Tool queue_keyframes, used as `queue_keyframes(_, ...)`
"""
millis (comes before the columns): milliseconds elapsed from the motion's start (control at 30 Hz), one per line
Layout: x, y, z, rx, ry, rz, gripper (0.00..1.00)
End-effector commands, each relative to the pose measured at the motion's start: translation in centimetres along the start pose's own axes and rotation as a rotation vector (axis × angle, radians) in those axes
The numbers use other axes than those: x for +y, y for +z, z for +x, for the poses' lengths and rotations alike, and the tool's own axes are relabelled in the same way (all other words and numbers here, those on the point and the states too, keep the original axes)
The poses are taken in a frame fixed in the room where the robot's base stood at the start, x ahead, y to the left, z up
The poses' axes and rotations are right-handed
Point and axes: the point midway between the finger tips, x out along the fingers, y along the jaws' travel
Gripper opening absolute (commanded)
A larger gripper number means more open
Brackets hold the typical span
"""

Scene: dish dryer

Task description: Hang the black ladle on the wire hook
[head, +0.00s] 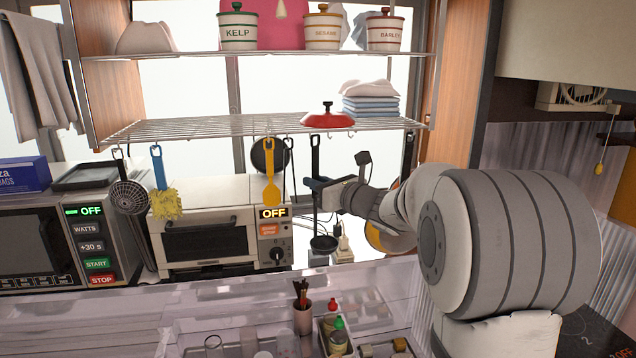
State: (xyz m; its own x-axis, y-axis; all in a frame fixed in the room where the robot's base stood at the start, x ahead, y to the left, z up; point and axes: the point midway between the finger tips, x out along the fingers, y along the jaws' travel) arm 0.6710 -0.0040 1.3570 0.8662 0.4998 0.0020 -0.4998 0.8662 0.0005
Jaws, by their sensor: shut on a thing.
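The black ladle (323,243) hangs upright below the wire shelf, with its bowl at the bottom and its handle rising past my gripper. My gripper (311,190) reaches in from the right and is shut on the ladle's handle. The handle's top (315,142) is close under the front edge of the wire shelf (215,127), among small wire hooks (350,135). I cannot tell whether the handle's top touches or is around a hook. The fingertips are small and partly hidden by the gripper body.
A yellow spatula (270,187), a skimmer (129,196) and a yellow duster (166,203) hang to the left. A toaster oven (208,240) stands behind. A red lid (328,119) sits on the shelf. Bottles (338,342) and a utensil cup (302,318) stand below.

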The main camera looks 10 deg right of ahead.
Motion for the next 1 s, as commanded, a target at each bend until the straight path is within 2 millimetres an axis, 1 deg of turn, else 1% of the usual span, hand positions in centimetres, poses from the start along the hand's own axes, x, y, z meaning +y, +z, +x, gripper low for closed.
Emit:
queue_keyframes(767,-2.3,-0.3,4.1,0.0,0.001,0.0,0.0)
queue_keyframes(833,-2.5,-0.8,4.4,0.0,0.001,0.0,0.0)
queue_keyframes(1000,-2.8,-1.4,5.0,0.001,0.001,0.0,0.0)
